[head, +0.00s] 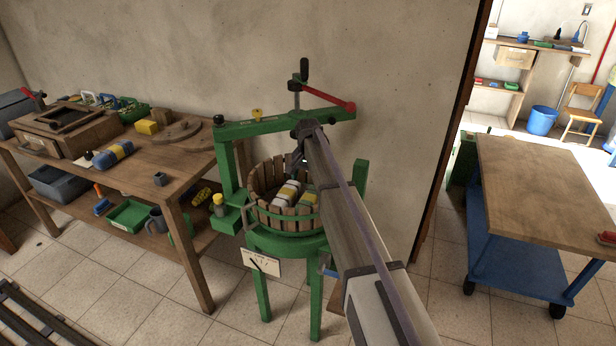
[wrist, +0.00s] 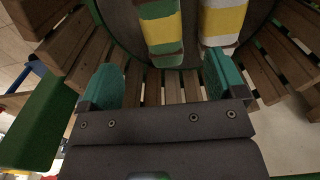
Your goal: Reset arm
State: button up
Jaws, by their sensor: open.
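My gripper (wrist: 163,78) is open, with its two teal fingers apart and nothing between them. In the head view, my gripper (head: 301,160) is at the far end of my arm, above the wooden slatted basket (head: 262,206) of a green press (head: 228,165). Two bundles with yellow bands lie in the basket: a white one (head: 281,199) and one beside it (head: 308,197), partly hidden by my arm. In the wrist view, a striped green, brown and yellow bundle (wrist: 161,32) and a yellow and white bundle (wrist: 222,22) lie beyond the fingertips, apart from them.
The press's green top beam and red-handled lever (head: 328,97) are close to my gripper. A wooden workbench (head: 150,170) with boxes and tools stands left. A blue cart with a wooden top (head: 545,190) stands right. Tiled floor between press and cart is mostly clear.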

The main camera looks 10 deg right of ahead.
jog(key=shift+r, duration=0.15)
jog(key=s+r+n+p, duration=0.3)
jog(key=s, duration=1.6)
jog(key=s+r+n+p, duration=0.3)
jog(key=s+r, duration=0.1)
jog(key=s, duration=1.6)
jog(key=shift+s+n+p, duration=0.3)
